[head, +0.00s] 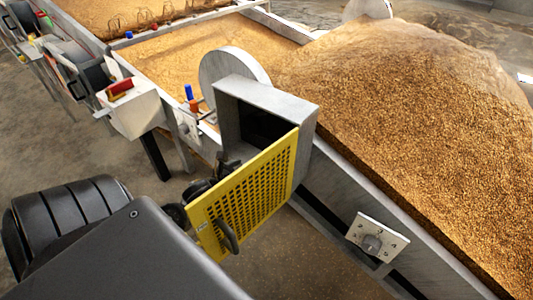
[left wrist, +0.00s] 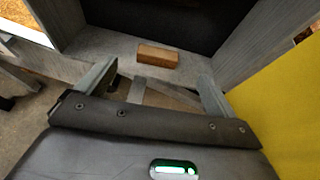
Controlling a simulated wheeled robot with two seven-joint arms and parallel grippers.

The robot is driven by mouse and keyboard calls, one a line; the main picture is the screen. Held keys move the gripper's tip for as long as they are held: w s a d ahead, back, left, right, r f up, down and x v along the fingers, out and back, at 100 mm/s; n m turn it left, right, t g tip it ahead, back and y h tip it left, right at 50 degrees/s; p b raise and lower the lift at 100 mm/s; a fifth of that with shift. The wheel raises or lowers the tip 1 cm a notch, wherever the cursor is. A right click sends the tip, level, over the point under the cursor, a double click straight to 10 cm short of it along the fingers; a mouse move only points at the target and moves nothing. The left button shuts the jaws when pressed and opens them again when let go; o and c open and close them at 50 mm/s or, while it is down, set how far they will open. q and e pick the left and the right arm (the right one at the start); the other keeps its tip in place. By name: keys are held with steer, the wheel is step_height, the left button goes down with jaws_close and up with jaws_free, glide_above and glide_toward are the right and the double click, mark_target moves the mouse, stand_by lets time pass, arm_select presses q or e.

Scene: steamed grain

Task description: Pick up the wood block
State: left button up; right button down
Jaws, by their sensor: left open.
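The wood block (left wrist: 157,56) is a small brown rectangular block. In the left wrist view it lies on the grey floor of an open metal box (left wrist: 105,48), near the dark interior. The box (head: 228,112) also shows in the head view, but the block cannot be seen there. My left gripper (left wrist: 156,78) is open, its two fingers spread at the box's front edge. The block is ahead of the fingers, between their lines, with nothing held. In the head view the gripper is mostly hidden behind the yellow door. My right gripper is not in view.
A yellow perforated door (head: 247,195) with a dark handle stands open beside the box. It also fills the right side of the left wrist view (left wrist: 285,105). A large grain heap (head: 420,100) lies right of the box. A control knob plate (head: 378,237) is lower right.

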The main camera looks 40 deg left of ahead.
arm_select(q)
steer(key=x, duration=0.9)
steer(key=shift+a+f+b, duration=0.1)
steer(key=shift+f+b, duration=0.1)
steer(key=shift+b, duration=0.1)
steer(key=shift+w+f, duration=0.15)
steer(key=shift+w, duration=0.3)
steer(key=c, duration=1)
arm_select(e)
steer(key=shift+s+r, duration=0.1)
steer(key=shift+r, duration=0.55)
arm_select(q)
steer(key=shift+s, duration=0.1)
steer(key=shift+c, duration=0.2)
steer(key=shift+r, duration=0.25)
step_height(320, 180, up, 11)
steer(key=p, duration=0.3)
steer(key=s+p, duration=0.4)
steer(key=s, duration=1.6)
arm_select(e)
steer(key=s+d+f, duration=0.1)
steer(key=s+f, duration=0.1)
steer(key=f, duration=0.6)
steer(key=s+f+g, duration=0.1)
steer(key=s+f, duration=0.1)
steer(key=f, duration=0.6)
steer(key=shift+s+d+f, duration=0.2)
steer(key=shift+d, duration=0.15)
